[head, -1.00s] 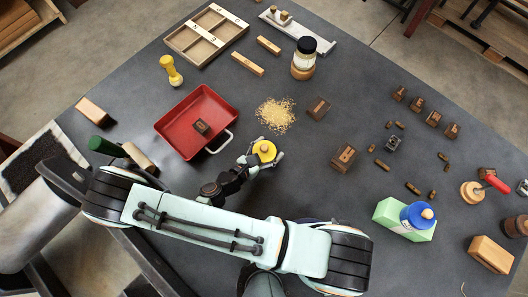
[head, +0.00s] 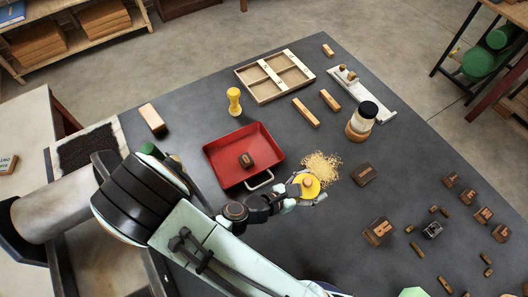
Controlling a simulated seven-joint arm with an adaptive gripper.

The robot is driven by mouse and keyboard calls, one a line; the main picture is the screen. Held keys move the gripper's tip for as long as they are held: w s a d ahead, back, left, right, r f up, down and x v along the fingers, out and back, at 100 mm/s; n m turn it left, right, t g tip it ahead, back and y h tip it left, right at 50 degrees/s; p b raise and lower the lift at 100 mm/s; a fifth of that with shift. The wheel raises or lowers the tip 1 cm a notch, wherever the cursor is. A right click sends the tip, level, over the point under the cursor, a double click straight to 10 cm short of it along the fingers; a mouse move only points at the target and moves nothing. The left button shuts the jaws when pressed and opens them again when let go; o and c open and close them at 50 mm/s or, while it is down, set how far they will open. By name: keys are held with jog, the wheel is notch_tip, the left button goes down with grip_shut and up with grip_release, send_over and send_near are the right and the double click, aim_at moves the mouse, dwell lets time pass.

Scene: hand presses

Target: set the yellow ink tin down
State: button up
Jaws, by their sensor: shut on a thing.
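The yellow ink tin (head: 312,188) is a small round tin with a tan knob on top. My gripper (head: 308,187) is shut on it, with a finger on either side. The tin is right of the red tray (head: 227,142) and just below the pile of yellowish crumbs (head: 322,164) on the dark table (head: 290,235). I cannot tell whether its underside touches the table.
A dark wooden block (head: 246,160) lies in the tray. Another dark block (head: 363,174) lies right of the crumbs, and a larger one (head: 379,231) lies below it. A jar (head: 361,120) stands behind. Bare table lies below the tin.

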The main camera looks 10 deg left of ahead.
jog(key=w+d+r, duration=0.3)
jog(key=w+r, duration=0.3)
jog(key=r, duration=0.5)
jog(key=w+d+r, duration=0.2)
jog(key=w+r, duration=0.4)
jog(key=r, duration=0.4)
jog(key=w+a+n+t+y, duration=0.3)
jog(key=w+a+n+y, duration=0.3)
jog(key=a, duration=0.8)
jog(key=n+y, duration=0.7)
jog(key=y, duration=0.2)
send_over(192, 135)
notch_tip(192, 135, down, 22)
jog(key=shift+n, duration=0.3)
notch_tip(192, 135, down, 8)
jog(key=shift+r, duration=0.15)
jog(key=shift+f, duration=0.45)
jog(key=shift+f, duration=0.1)
